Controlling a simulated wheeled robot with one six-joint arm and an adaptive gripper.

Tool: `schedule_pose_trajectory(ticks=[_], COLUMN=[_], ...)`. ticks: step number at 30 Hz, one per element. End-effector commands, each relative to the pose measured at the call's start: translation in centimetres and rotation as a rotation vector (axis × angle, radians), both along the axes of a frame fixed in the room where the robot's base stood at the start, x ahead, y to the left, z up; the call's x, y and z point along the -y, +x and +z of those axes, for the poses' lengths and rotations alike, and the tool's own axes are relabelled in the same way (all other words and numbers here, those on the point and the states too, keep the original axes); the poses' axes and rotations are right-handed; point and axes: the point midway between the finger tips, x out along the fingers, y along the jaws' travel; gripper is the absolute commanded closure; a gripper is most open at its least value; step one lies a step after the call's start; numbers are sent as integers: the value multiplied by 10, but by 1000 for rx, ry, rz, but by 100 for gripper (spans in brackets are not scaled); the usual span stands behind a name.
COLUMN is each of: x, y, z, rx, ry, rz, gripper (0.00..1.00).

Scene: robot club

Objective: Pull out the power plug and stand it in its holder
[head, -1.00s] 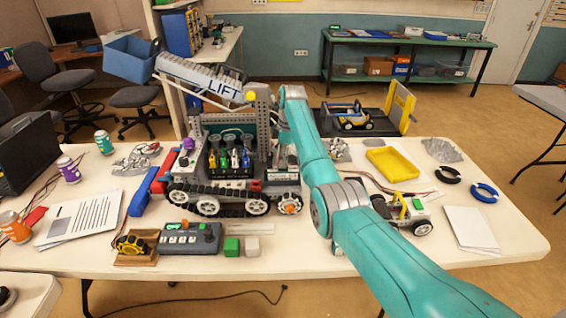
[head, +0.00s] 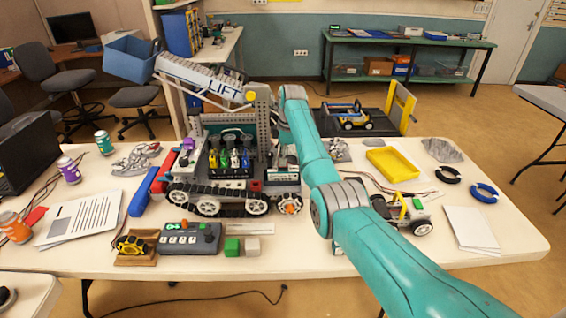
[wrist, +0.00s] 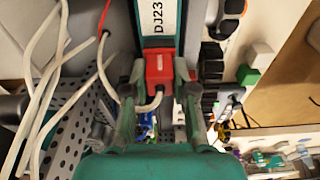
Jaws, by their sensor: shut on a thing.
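The power plug (wrist: 158,68) is a red block in the wrist view, with a white cable (wrist: 150,106) curving from its near end. My gripper (wrist: 158,80) has one finger on each side of it and is shut on it. The plug's far end meets a dark unit with a white DJ23 label (wrist: 158,22); I cannot tell whether it is still seated there. In the head view, the tracked robot (head: 228,165) stands on the table, and my gripper and the plug are hidden behind my arm and its frame. I cannot make out the plug's holder.
Loose white wires (wrist: 42,75) and a perforated grey plate (wrist: 72,135) lie left of my gripper. A control box (head: 190,238), green block (head: 232,247) and wheeled car (head: 405,214) stand on the table.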

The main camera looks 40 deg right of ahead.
Motion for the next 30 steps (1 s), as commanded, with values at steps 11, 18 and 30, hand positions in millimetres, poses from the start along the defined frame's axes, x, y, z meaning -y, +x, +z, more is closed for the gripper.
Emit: schedule_pose_trajectory(ticks=[11, 18, 30], x=[0, 0, 0], y=[0, 0, 0], z=[6, 11, 19], rx=[1, 1, 0], ry=[-1, -1, 0], rz=[0, 0, 0], gripper=[100, 100, 100])
